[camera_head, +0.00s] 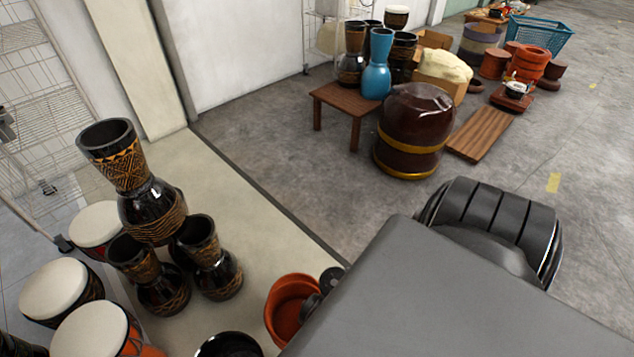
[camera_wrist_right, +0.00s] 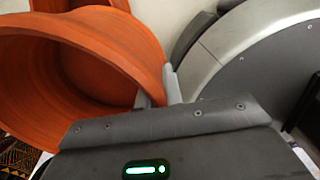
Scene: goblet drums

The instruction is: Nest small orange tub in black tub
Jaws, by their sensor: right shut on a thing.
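The small orange tub (camera_head: 286,312) is at the bottom centre of the head view, tilted, with its open mouth showing. It fills the upper left of the right wrist view (camera_wrist_right: 85,75). My right gripper (camera_wrist_right: 157,92) is shut on the tub's rim, with one finger inside the wall and one outside. The black tub (camera_head: 230,345) is at the bottom edge of the head view, just left of the orange tub and partly cut off. My left gripper is not in view.
Several dark carved goblet drums (camera_head: 155,215) stand left of the tubs, one stacked on top. White-topped drums (camera_head: 90,332) stand at the lower left. A brown table (camera_head: 345,101) and a large dark drum (camera_head: 412,130) stand farther back. The grey floor between is clear.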

